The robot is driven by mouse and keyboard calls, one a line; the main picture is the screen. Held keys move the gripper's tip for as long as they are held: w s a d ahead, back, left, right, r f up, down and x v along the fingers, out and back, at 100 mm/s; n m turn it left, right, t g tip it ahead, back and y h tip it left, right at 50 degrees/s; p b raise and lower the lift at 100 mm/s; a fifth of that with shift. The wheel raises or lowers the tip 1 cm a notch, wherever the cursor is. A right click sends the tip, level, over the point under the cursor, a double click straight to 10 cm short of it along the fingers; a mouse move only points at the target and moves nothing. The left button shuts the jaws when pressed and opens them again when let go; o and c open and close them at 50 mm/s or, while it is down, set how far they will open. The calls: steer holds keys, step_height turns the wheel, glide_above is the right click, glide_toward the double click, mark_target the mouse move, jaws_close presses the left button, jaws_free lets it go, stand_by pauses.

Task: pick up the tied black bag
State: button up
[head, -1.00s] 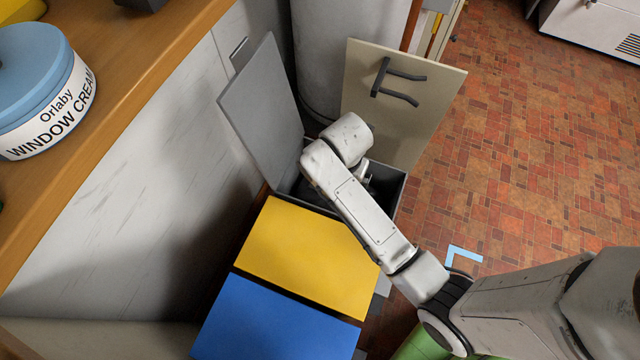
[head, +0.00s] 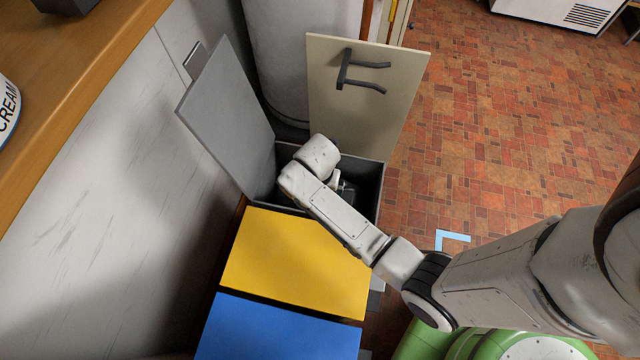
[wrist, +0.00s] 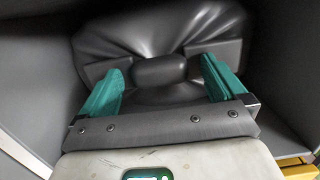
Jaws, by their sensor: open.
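The tied black bag (wrist: 185,28) lies inside the open grey bin, with its dark, shiny folds at the top of the wrist view. Its knot (wrist: 160,70) and two flat tie ends face my gripper. My gripper (wrist: 162,68) is open, with one teal finger on each side of the knot. I cannot tell whether either finger touches the bag. In the head view my arm reaches over the grey bin (head: 372,165) and hides most of the bag and the gripper.
The bin's grey lid (head: 228,115) stands open on the left. A cream panel with dark hooks (head: 365,95) stands behind. A yellow lid (head: 295,262) and a blue lid (head: 275,330) are shut in front. A wooden counter (head: 90,70) is at left; tiled floor is clear at right.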

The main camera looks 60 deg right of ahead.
steer(key=shift+f, duration=0.1)
jaws_close()
stand_by(0.9)
